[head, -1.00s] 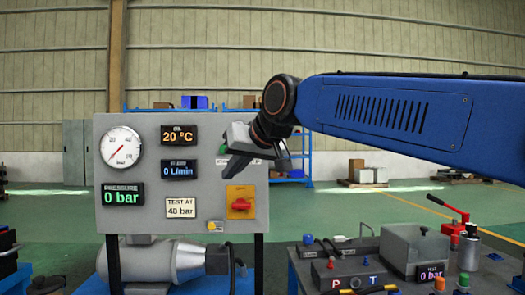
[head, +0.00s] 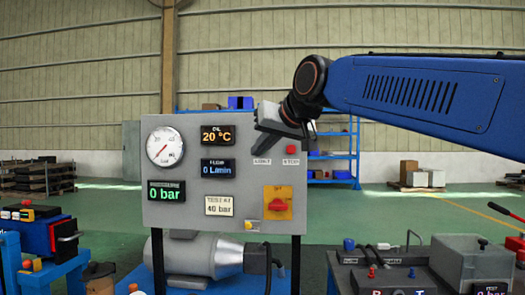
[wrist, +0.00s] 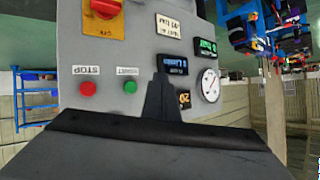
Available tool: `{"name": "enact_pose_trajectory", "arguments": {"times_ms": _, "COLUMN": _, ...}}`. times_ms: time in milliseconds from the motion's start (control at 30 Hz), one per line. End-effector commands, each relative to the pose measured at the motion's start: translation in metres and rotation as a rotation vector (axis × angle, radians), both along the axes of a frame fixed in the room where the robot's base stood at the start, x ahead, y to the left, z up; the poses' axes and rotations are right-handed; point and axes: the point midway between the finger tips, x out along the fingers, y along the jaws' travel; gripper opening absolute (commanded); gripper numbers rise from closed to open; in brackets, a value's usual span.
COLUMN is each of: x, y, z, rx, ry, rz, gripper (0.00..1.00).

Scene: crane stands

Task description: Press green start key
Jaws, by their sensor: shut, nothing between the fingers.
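The green start key (wrist: 130,87) is a round green button on the grey panel. In the wrist view, which is upside down, it shows beside my gripper (wrist: 160,77), with the START label above it. My gripper is shut and empty, its tip pointing at the panel; contact with it cannot be told. In the head view my gripper (head: 261,145) hides the green key, just above the START label (head: 262,161). The red stop button (head: 291,149) is to the right of it; it also shows in the wrist view (wrist: 88,88).
The grey panel (head: 158,213) also carries a gauge (head: 165,146), lit displays and a red rotary switch (head: 277,204) on yellow. A motor (head: 190,256) stands below. A bench with hydraulic parts (head: 470,262) is at the lower right.

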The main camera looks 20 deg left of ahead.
Motion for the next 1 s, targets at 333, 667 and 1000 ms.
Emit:
{"name": "enact_pose_trajectory", "arguments": {"times_ms": 333, "x": 0.041, "y": 0.009, "z": -0.001, "rx": -0.001, "ry": 0.001, "rz": -0.002, "gripper": 0.00}}
{"name": "enact_pose_trajectory", "arguments": {"times_ms": 667, "x": 0.071, "y": 0.017, "z": -0.001, "rx": 0.000, "ry": 0.000, "rz": -0.001, "gripper": 0.00}}
{"name": "enact_pose_trajectory", "arguments": {"times_ms": 1000, "x": 0.077, "y": 0.018, "z": 0.000, "rx": 0.000, "ry": 0.000, "rz": -0.001, "gripper": 0.00}}
